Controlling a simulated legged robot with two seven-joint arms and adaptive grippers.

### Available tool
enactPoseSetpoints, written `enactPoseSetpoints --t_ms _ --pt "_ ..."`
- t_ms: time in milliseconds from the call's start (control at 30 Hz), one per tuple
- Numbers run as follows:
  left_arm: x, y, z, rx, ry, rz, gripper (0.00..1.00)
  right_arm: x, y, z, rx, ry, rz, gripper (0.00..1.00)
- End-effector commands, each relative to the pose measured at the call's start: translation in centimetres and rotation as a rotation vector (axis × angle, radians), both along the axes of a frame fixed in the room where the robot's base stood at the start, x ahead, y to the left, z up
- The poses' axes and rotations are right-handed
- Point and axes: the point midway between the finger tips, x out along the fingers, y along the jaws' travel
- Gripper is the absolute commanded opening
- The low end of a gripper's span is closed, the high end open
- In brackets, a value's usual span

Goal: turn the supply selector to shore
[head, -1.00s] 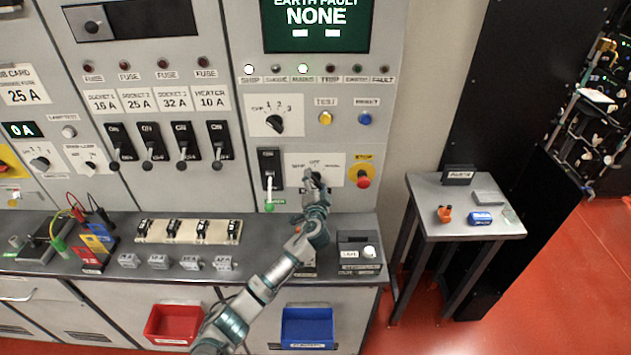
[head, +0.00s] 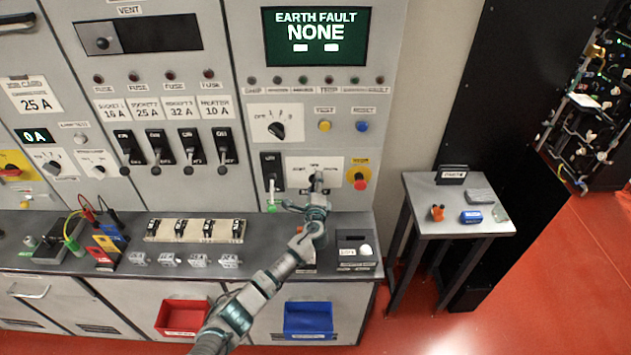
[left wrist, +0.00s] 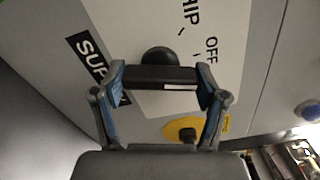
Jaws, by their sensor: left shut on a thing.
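The supply selector (head: 317,181) is a black knob on a white label plate, low on the right panel. In the left wrist view its black bar handle (left wrist: 160,77) lies between my fingertips, which touch both its ends. A white mark on the bar is on the half nearer the OFF label; SHIP shows beside it, and the shore label is out of that view. My left gripper (head: 317,192) is shut on the handle; it also shows in the left wrist view (left wrist: 162,88). My right gripper is not in view.
A red emergency button (head: 360,181) on yellow is just right of the selector. A black breaker with a green-tipped lever (head: 271,185) is close left. The screen (head: 316,36) reads EARTH FAULT NONE. The bench (head: 290,236) juts out below. A side table (head: 425,212) stands right.

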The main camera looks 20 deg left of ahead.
Motion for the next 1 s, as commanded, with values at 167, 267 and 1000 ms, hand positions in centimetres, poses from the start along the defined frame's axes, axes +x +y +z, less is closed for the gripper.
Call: enactPoseSetpoints --t_ms 167,267,1000 --pt "-0.1 0.1 -0.4 0.153 0.055 0.003 0.38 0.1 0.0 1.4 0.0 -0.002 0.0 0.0" --pt "-0.1 0.1 -0.4 0.23 0.077 0.003 0.38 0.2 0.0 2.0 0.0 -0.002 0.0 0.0" --pt "-0.1 0.1 -0.5 0.477 0.146 0.0 0.38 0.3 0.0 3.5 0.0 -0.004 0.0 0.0"
